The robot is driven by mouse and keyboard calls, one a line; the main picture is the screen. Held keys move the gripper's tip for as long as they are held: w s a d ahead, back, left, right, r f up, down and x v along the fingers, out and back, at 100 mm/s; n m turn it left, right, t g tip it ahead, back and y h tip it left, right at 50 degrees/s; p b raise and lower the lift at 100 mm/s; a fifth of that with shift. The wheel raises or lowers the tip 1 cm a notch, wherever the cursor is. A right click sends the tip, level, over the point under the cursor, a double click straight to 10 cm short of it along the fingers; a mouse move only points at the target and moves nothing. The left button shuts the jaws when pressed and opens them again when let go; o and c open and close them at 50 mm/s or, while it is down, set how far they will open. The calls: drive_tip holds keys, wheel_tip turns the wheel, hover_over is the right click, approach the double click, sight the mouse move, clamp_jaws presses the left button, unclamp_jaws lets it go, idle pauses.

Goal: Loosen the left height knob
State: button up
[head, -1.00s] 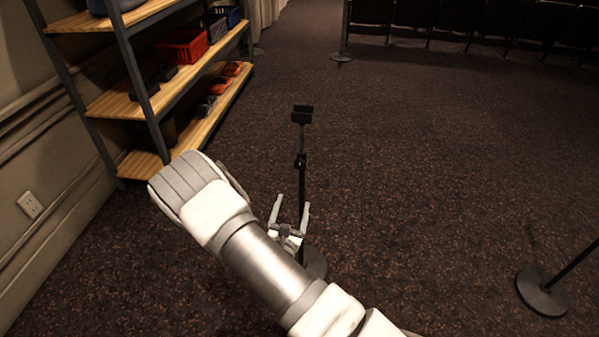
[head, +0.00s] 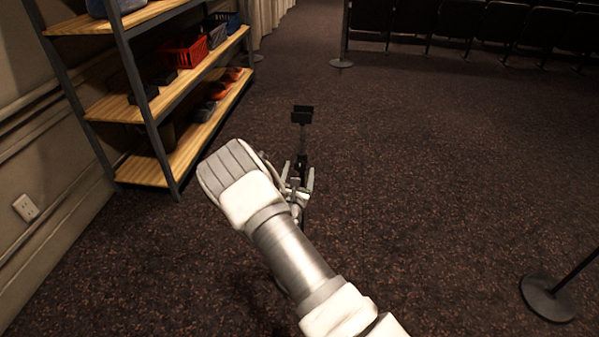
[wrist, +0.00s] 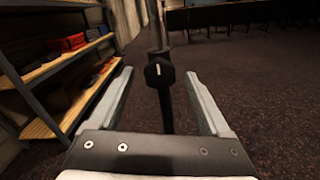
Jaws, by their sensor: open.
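The left height knob (wrist: 158,73) is a dark knob with a pale mark, on the front of a thin black upright stand (head: 303,137). In the wrist view it sits between and a little beyond my open fingers, apart from both. My gripper (wrist: 160,75) is open and empty, with one finger on each side of the stand's pole. In the head view my gripper (head: 299,172) is at the stand's middle, and my arm and fingers hide the knob and lower pole. The stand's top carries a small black bracket (head: 302,114).
A wooden shelf rack (head: 165,155) with baskets and small items stands along the left wall. A round-based post (head: 548,298) stands at the lower right. Rows of dark chairs (head: 470,25) are at the back. The carpet right of the stand is clear.

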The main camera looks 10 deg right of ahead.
drive_tip(key=shift+w+d, duration=0.2)
drive_tip(key=shift+w, duration=0.45)
clamp_jaws()
